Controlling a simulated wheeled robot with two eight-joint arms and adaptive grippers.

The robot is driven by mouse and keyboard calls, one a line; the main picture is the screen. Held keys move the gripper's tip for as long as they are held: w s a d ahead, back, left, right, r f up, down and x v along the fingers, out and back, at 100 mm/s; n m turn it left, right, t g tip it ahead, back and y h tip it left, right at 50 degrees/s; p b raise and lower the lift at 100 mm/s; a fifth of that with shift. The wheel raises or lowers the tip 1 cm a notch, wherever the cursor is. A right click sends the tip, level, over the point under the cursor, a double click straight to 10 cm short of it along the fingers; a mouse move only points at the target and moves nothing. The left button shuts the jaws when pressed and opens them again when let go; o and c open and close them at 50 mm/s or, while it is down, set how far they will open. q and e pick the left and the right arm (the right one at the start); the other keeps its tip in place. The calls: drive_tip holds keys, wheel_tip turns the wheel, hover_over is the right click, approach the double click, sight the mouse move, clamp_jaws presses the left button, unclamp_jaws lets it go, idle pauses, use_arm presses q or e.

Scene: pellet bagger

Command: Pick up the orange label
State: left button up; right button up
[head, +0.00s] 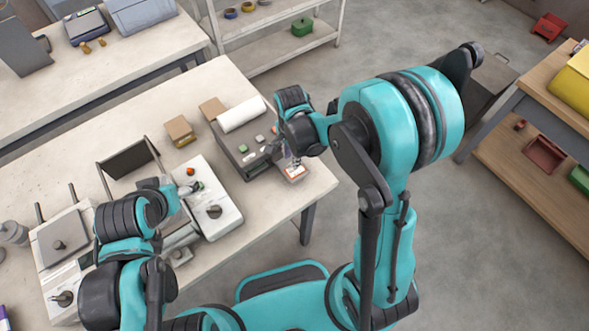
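The orange label (296,172) shows as a small white piece with an orange mark at the front edge of a dark label printer (233,148), near the table's right corner. My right gripper (287,161) reaches down from the right, right beside the label. Its fingers are small and partly hidden by my wrist, so I cannot tell whether they touch the label or are open. My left gripper (190,187) is over the white machine at the left of the printer. Its fingers are too small to read.
A white roll (241,114) lies on the printer. The white machine (211,207) has an orange-red button. A scale-like unit (63,237) is at the left. A wooden bench (530,170) stands at the right, with open floor between.

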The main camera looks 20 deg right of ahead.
drive_tip(key=shift+f, duration=0.8)
clamp_jaws()
drive_tip(key=shift+r, duration=0.1)
